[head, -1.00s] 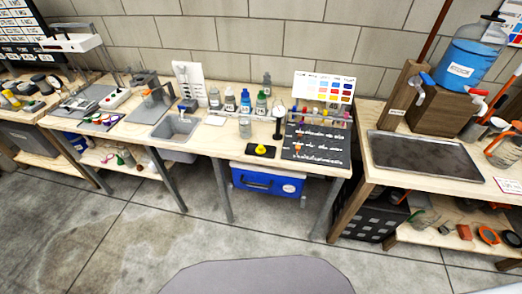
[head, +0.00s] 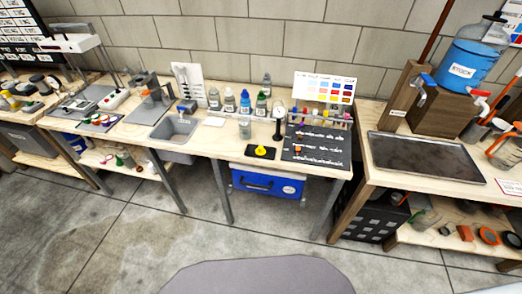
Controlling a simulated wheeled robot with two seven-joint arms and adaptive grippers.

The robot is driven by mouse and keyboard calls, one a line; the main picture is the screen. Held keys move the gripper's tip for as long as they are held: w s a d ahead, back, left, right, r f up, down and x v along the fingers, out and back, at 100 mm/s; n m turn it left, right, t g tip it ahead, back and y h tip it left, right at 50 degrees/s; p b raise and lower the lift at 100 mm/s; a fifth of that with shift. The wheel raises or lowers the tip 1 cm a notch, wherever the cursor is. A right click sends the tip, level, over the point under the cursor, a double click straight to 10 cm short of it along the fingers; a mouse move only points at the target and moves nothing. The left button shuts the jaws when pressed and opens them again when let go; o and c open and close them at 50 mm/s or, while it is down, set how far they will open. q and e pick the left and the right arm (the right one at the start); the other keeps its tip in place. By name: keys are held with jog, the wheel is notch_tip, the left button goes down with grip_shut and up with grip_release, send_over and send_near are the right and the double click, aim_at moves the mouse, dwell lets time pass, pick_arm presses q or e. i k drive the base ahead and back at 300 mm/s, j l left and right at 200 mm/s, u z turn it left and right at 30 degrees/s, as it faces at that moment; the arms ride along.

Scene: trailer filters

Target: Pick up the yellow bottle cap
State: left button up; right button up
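A small yellow bottle cap (head: 261,150) sits on a black pad (head: 260,154) near the front edge of the middle workbench (head: 225,147). A clear bottle or jar (head: 245,129) stands just behind it. To its right is a dark mat with rows of white marks (head: 315,148). Neither of my grippers is in the head view.
A grey sink (head: 175,129) is to the left. A blue case (head: 267,182) is under the bench. A dark tray (head: 423,158) and a blue jug (head: 463,65) are on the right bench. The floor in front is clear.

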aim_at(260, 150)
jog(key=i+l, duration=0.1)
jog(key=i, duration=0.45)
jog(key=i+l, duration=0.1)
jog(key=i, duration=0.5)
